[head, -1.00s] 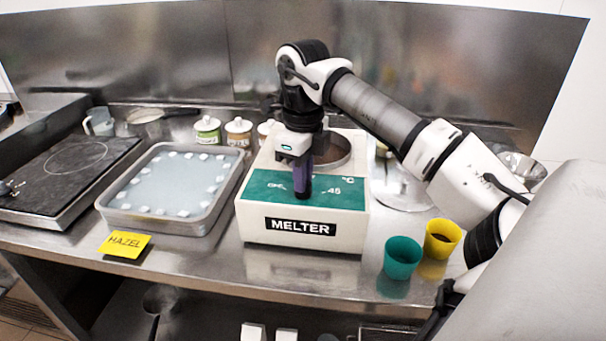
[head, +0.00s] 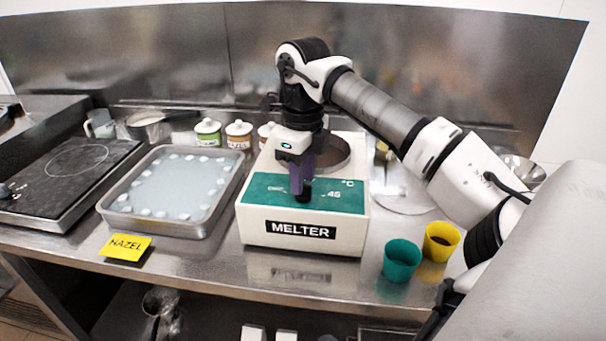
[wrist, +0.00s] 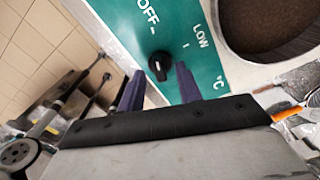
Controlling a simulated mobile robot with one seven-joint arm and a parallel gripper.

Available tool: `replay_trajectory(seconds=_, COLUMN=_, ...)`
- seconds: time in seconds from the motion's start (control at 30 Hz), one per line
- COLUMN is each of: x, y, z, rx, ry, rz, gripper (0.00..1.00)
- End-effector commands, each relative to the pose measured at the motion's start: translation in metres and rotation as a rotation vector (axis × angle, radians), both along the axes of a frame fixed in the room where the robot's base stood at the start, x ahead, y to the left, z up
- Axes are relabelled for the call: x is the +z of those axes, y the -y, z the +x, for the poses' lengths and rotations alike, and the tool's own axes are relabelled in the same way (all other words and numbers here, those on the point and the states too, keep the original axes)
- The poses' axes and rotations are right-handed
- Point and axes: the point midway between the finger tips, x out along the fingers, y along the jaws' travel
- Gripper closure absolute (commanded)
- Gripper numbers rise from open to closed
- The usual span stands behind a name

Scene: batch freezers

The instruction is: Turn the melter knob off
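The melter (head: 342,239) is a cream box with a green front panel (head: 345,197) on the steel counter. Its black knob (wrist: 159,66) shows in the wrist view, on the green panel near the printed words OFF and LOW. I cannot tell clearly which mark its pointer faces. My gripper (head: 301,192) points down over the panel, with its purple fingers at the knob. In the wrist view my gripper (wrist: 159,72) is open, with a fingertip on either side of the knob and gaps visible. The head view mostly hides the knob behind the fingers.
The melter's round pot (head: 334,152) is behind the panel. A metal tray (head: 157,228) and a yellow HAZEL card (head: 125,247) are to the left. Green (head: 401,261) and yellow (head: 441,242) cups stand to the right. Lidded jars (head: 208,133) line the back.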

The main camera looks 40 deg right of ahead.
Motion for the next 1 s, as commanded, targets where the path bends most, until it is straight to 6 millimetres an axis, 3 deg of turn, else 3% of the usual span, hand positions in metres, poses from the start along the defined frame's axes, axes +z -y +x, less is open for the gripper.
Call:
replay_trajectory(seconds=0.6, x=0.115, y=0.000, z=0.000, rx=0.001, ry=0.002, rz=-0.001, gripper=0.65)
replay_trajectory(seconds=0.77, x=0.127, y=0.000, z=0.000, rx=0.001, ry=0.001, rz=0.000, gripper=0.65)
replay_trajectory(seconds=1.0, x=0.128, y=0.000, z=0.000, rx=0.001, ry=0.001, rz=0.000, gripper=0.65)
